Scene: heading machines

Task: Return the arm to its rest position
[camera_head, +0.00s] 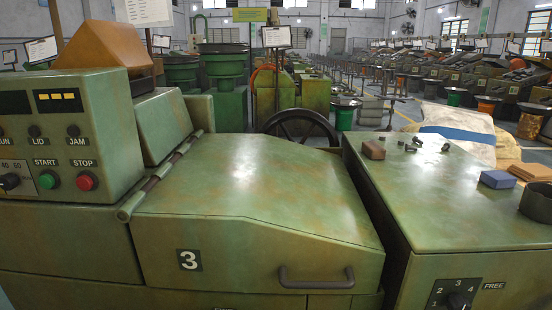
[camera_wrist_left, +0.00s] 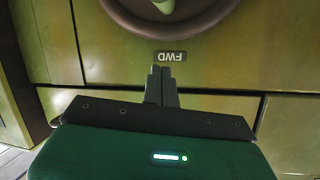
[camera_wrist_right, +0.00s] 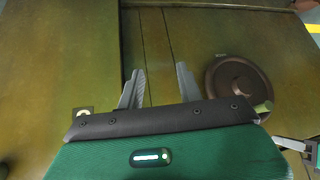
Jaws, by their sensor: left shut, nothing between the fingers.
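My left gripper (camera_wrist_left: 161,72) shows in the left wrist view with its two fingers together and nothing between them. Its tips are close to the FWD label (camera_wrist_left: 170,56) on a green panel, just below a dark round wheel rim (camera_wrist_left: 175,28). My right gripper (camera_wrist_right: 158,75) shows in the right wrist view with its fingers spread apart and empty. It faces green machine panels, with a dark round knob or wheel (camera_wrist_right: 237,88) to the right of its fingers. Neither gripper nor arm shows in the head view.
In the head view, machine 3's lid (camera_head: 240,190) is down, with a handle (camera_head: 316,280) at its front. A control panel (camera_head: 65,140) stands left. On the right cabinet (camera_head: 440,215) lie a brown block (camera_head: 374,150), a blue block (camera_head: 497,179), small bolts (camera_head: 412,146) and a dark cup (camera_head: 537,202).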

